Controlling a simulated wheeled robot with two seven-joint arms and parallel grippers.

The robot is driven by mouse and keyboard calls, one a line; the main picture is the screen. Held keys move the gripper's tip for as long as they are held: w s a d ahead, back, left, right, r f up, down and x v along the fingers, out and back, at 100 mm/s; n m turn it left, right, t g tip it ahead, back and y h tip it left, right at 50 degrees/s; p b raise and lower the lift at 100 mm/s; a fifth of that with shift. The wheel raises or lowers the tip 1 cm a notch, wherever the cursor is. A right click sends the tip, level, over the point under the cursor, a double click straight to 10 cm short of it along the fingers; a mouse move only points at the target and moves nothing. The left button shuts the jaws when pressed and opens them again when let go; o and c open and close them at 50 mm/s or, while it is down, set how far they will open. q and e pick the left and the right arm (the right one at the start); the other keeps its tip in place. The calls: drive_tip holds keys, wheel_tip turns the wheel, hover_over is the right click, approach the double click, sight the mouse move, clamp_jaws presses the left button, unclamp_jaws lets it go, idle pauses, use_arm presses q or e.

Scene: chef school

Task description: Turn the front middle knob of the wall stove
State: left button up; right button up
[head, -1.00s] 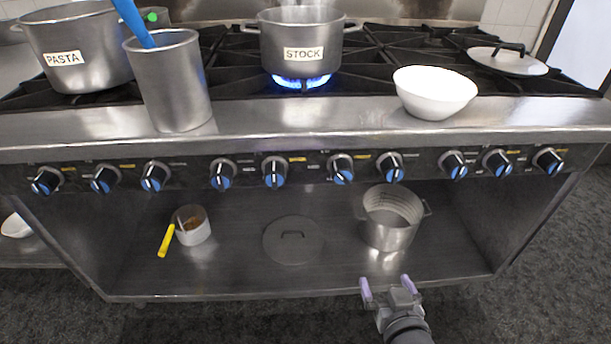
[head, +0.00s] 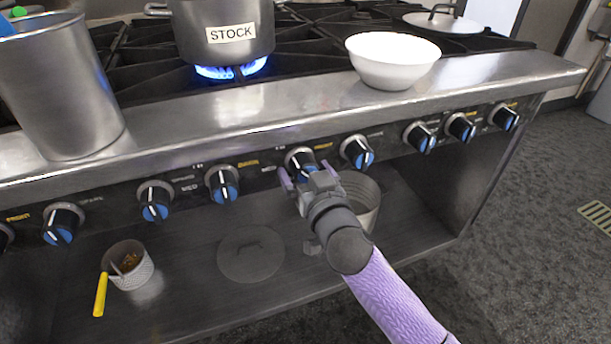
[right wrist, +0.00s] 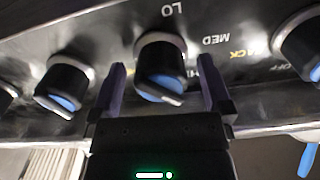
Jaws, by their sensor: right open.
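A black knob with a blue face (head: 301,163) sits on the stove's front panel, near the middle of the row. My right gripper (head: 296,184) is open at this knob. In the right wrist view the knob (right wrist: 161,68) lies between the two spread purple fingertips (right wrist: 161,82), with a gap visible on each side. The fingers do not appear to grip it. The stove (head: 230,110) carries a pot labelled STOCK (head: 222,40) over a lit blue flame. My left gripper is not in view.
Similar knobs flank it, one at its left (head: 222,184) and one at its right (head: 357,152). A white bowl (head: 392,62) and a metal container (head: 60,90) stand on the stove. The shelf below holds a lid (head: 251,254), a cup (head: 131,268) and a partly hidden pot (head: 363,200).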

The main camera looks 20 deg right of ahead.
drive_tip(key=shift+c, duration=1)
drive_tip(key=c, duration=1.1)
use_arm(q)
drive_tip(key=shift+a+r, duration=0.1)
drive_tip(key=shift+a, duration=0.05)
use_arm(e)
drive_tip(key=shift+o, duration=0.2)
